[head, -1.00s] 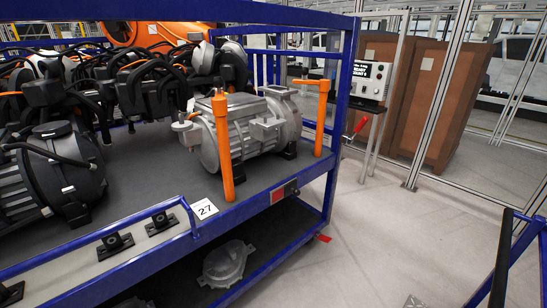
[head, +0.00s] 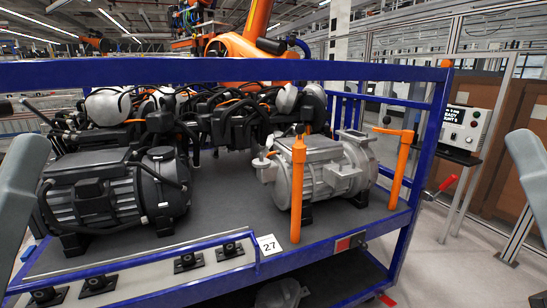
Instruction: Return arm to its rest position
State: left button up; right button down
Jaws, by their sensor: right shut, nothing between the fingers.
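A grey rounded part of my right arm (head: 528,168) stands at the right edge of the head view, in front of the cabinets and apart from the rack. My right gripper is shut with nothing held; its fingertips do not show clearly. A grey part of my left arm (head: 18,195) stands at the left edge, and its gripper is out of view. A silver drive unit (head: 322,172) sits on the rack's upper deck between an orange post (head: 297,190) and an orange hooked post (head: 400,160). Neither arm touches it.
The blue rack (head: 425,145) spans the middle, with a top bar across the view. A black motor (head: 110,195) and cabled units fill its left and back. A control box (head: 465,128) stands at right.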

notch_tip(320, 180, up, 38)
jog(key=s+a+n+y+p, duration=0.1)
jog(key=n+p, duration=0.6)
jog(key=p, duration=3.1)
jog(key=a+y, duration=0.1)
jog(key=y, duration=0.1)
jog(key=shift+s+r+y, duration=0.15)
jog(key=shift+s+y, duration=0.1)
jog(key=shift+y, duration=0.15)
